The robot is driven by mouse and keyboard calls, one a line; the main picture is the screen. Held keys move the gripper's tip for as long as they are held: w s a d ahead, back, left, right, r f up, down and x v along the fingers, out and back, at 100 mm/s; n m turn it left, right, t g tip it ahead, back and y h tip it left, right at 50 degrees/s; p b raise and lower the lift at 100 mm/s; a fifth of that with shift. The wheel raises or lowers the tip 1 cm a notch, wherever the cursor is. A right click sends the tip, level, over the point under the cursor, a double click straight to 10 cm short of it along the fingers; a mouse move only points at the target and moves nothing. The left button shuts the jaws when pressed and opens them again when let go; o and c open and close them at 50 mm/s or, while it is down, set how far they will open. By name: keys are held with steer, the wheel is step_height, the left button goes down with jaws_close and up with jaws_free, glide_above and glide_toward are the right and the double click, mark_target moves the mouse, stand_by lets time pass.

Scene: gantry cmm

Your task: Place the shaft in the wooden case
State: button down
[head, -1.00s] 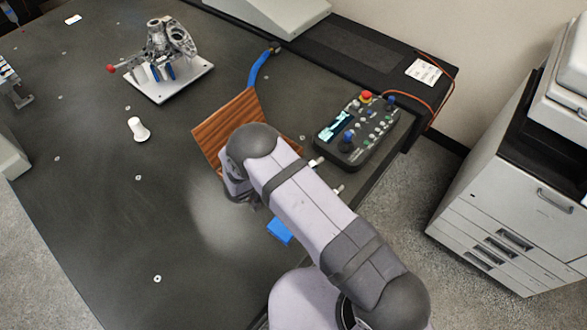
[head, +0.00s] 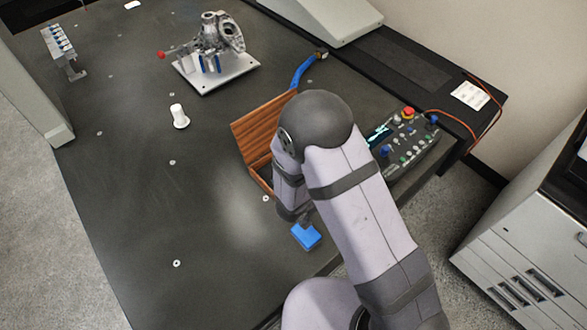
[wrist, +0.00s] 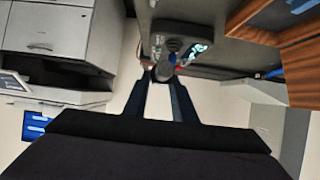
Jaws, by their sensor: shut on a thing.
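The wooden case (head: 262,122) stands open on the dark table, its brown lid tilted up; my arm hides part of it in the head view. Its wood also shows at the right of the wrist view (wrist: 300,62). My gripper (wrist: 164,80) shows its two dark fingers in the wrist view, shut on a small dark grey rounded piece, the shaft (wrist: 163,71), of which only a little shows. The gripper and shaft appear apart from the case. In the head view my arm hides the fingers and the shaft.
A control panel (head: 412,142) lies right of the case. A blue block (head: 306,236) is close to my arm near the table edge. A white peg (head: 179,117) and a fixture on a white plate (head: 234,75) stand farther back. The table's left middle is clear.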

steer(key=shift+w+a+n+t+y+b, duration=0.45)
steer(key=shift+w+a+n+y+b, duration=0.85)
steer(key=shift+w+a+n+y, duration=1.8)
steer(key=shift+w+a+n+t+y+b, duration=0.5)
steer(key=shift+w+a+n+y+b, duration=1.05)
steer(key=shift+w, duration=3.05)
steer(key=shift+w+a+n+t+y+b, duration=0.45)
steer(key=shift+w+a+n+y+b, duration=0.6)
steer(key=shift+w+a+n+y, duration=2)
steer(key=shift+s+d+f+n+g+y+b, duration=0.1)
steer(key=shift+d+f+n+g+y+b, duration=0.5)
steer(key=shift+f, duration=2.2)
steer(key=shift+s+d+f+n+g+y+b, duration=0.2)
steer(key=shift+d+f, duration=0.7)
steer(key=shift+f, duration=1.95)
steer(key=shift+w+d+f+n+g+y+b, duration=0.15)
steer(key=shift+d+f+n+g, duration=0.5)
steer(key=shift+f, duration=2.15)
steer(key=shift+s+d, duration=0.1)
steer(key=shift+f, duration=0.2)
steer(key=c, duration=1.6)
jaws_free()
steer(key=shift+o, duration=0.7)
